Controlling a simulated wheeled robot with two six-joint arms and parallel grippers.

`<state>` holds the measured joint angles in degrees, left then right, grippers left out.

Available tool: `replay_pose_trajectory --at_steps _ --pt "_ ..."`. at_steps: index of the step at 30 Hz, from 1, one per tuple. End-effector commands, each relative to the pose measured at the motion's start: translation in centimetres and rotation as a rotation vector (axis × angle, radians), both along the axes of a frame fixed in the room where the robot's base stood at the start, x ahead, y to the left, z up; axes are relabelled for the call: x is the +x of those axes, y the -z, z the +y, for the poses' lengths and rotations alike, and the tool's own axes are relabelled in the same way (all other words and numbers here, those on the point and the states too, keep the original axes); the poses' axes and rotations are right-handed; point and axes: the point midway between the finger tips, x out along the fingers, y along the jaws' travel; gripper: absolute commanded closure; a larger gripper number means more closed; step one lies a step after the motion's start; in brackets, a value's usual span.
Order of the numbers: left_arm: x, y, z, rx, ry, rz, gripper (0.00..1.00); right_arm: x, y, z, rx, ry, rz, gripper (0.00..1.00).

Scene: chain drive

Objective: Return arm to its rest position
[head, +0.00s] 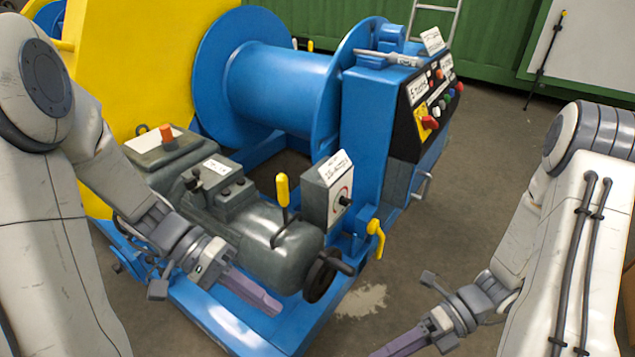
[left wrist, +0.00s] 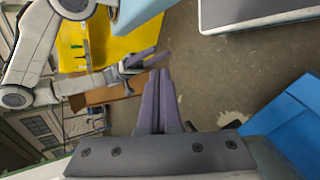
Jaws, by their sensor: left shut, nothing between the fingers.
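My left gripper (head: 272,303) is shut and empty. Its purple fingers point down and right in front of the grey-green motor housing (head: 280,248), over the blue base frame (head: 240,325). In the left wrist view its fingers (left wrist: 158,76) lie together with nothing between them. My right arm (head: 560,250) comes in from the right over open floor. My right gripper (head: 385,352) is partly cut off by the bottom edge of the head view. It also shows in the left wrist view (left wrist: 146,58), too small to tell its opening.
A blue winch drum (head: 285,88) stands behind, with a yellow guard (head: 130,60) at left. Floor (head: 470,190) is clear between machine and right arm.

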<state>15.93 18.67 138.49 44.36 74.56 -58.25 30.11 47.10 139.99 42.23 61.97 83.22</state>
Motion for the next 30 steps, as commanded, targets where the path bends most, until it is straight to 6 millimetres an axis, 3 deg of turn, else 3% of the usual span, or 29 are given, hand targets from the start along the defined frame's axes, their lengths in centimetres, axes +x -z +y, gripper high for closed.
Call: replay_pose_trajectory --at_steps 1,6,12,18,23,24,27,30 --pt "-1.3 0.0 -0.8 0.08 0.081 -0.006 1.0 -0.2 -0.9 0.5 -0.018 -0.191 -0.168 0.38" --pt "-4.6 0.5 -1.6 0.347 0.264 -0.055 1.0 -1.1 -3.4 1.6 0.044 -0.834 -0.687 0.38" --pt "-6.2 0.5 -1.7 0.601 0.386 -0.233 1.0 -1.3 -6.6 3.4 0.27 -1.604 -1.217 0.38" --pt "-6.3 -0.2 -2.3 0.715 0.417 -0.42 1.0 -1.4 -9.4 5.2 0.526 -2.165 -1.542 0.38" --pt "-6.2 -0.9 -3.0 0.748 0.418 -0.547 1.0 -1.6 -11.3 6.6 0.712 -2.506 -1.709 0.38" --pt "-6.1 -1.1 -3.2 0.751 0.416 -0.577 1.0 -1.7 -11.8 6.9 -0.725 2.477 1.673 0.38" --pt "-6.1 -1.6 -3.9 0.751 0.412 -0.65 1.0 -1.9 -13.1 7.7 -0.724 2.305 1.513 0.38" --pt "-6.0 -4.4 -3.7 0.757 0.405 -0.632 1.0 -1.8 -15.6 7.5 -0.731 2.338 1.536 0.38"
